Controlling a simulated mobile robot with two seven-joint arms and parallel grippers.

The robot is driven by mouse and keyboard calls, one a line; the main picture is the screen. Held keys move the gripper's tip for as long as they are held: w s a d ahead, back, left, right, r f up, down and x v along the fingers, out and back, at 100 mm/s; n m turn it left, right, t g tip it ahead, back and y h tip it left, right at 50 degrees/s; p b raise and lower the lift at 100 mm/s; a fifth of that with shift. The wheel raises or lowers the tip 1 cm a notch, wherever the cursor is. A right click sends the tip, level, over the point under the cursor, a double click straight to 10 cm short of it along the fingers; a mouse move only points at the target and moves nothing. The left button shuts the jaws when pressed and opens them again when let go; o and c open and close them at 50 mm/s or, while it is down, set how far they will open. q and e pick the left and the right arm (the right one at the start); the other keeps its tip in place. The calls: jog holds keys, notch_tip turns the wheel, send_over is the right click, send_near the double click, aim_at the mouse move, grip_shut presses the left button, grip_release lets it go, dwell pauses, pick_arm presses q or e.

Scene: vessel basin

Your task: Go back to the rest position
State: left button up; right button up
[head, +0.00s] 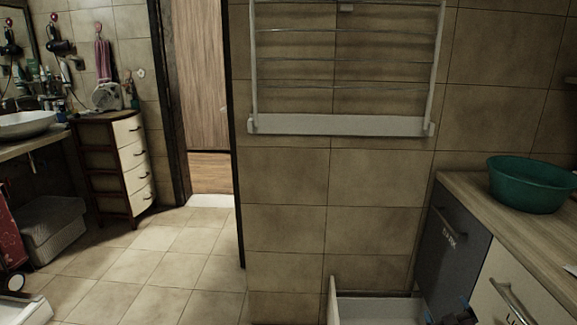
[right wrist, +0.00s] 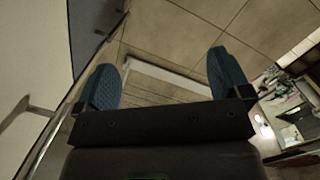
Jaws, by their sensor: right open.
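My right gripper (head: 447,314) shows only as small dark and blue bits at the bottom edge of the head view, in front of the grey cabinet. In the right wrist view its two blue ribbed fingers (right wrist: 165,78) stand wide apart with nothing between them. My left gripper is not in view. A green basin (head: 532,184) stands upright on the wooden counter (head: 470,185) at the right of the head view, apart from my right gripper.
A dark grey cabinet door (head: 452,240) and a pale front with a metal handle (head: 510,298) lie under the counter, close to my right gripper. A white drying rack (head: 340,125) hangs on the tiled wall. Open floor (head: 150,270) lies to the left, by a drawer chest (head: 128,160).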

jog(key=s+a+r+m+g+y+p, duration=0.15)
jog(key=s+a, duration=0.35)
jog(key=s, duration=0.5)
jog(key=s+a+r+m+g+p, duration=0.15)
jog(key=s+a, duration=0.35)
jog(key=s, duration=0.5)
jog(key=s+a+r+g+y+p, duration=0.1)
jog(key=s+a+r+p, duration=0.1)
jog(key=s+a, duration=0.5)
pick_arm(q)
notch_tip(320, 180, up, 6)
jog(key=p, duration=0.1)
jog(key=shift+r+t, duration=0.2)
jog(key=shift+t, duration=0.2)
pick_arm(e)
jog(key=s+d+f+m+g, duration=0.1)
jog(key=s+d+f+g, duration=0.1)
jog(key=s, duration=1.2)
jog(key=shift+f, duration=0.65)
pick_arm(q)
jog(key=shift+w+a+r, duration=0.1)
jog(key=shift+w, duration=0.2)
